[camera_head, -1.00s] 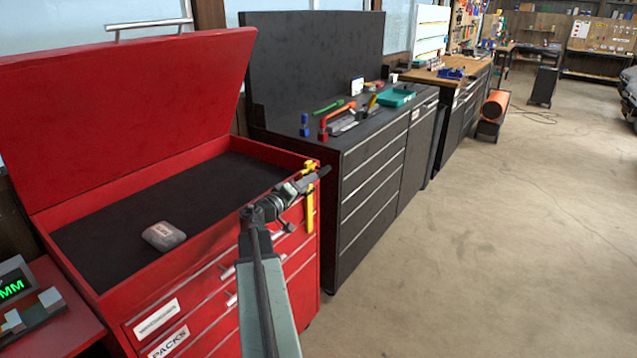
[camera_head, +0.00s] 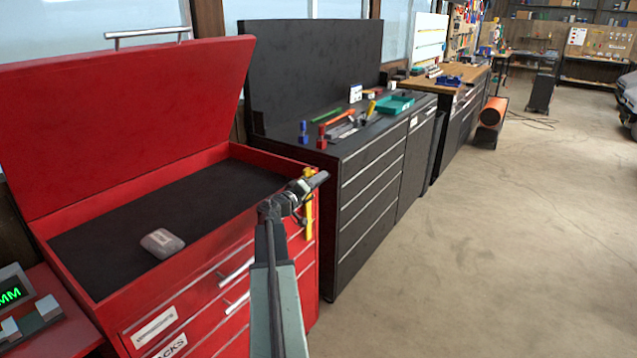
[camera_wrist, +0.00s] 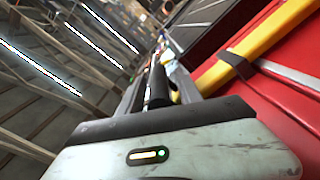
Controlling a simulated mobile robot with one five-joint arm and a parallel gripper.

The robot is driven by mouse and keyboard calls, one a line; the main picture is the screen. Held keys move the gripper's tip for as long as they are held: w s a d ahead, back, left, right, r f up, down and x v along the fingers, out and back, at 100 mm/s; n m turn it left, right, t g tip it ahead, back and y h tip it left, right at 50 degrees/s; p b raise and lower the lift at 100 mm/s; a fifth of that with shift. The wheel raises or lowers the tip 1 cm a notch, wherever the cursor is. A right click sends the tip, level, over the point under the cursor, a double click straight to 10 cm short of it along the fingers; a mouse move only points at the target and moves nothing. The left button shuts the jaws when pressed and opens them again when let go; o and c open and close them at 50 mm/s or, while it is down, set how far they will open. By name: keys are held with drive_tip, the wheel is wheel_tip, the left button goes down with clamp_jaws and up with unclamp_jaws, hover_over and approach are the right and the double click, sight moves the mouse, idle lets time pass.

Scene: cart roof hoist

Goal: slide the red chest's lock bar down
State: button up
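The red chest (camera_head: 285,152) stands at left with its lid raised. Its yellow lock bar (camera_head: 309,222) runs upright along the right end of the drawer fronts. In the wrist view the yellow bar (camera_wrist: 258,45) crosses the upper right, with a dark bracket (camera_wrist: 237,64) around it. My gripper (camera_head: 320,178) is in front of the bar's upper part, its tip pointing right past it. In the wrist view my gripper (camera_wrist: 160,80) lies left of the long bar, with small yellow patches near its fingers. Whether the fingers touch or hold anything is unclear.
A grey case (camera_head: 162,242) lies in the chest's open top. A black tool cabinet (camera_head: 372,190) with tools on top stands close at the chest's right. A red side table (camera_head: 60,335) with a green display is at lower left. Concrete floor (camera_head: 480,240) is clear at right.

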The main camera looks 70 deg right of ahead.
clamp_jaws()
idle(1.2)
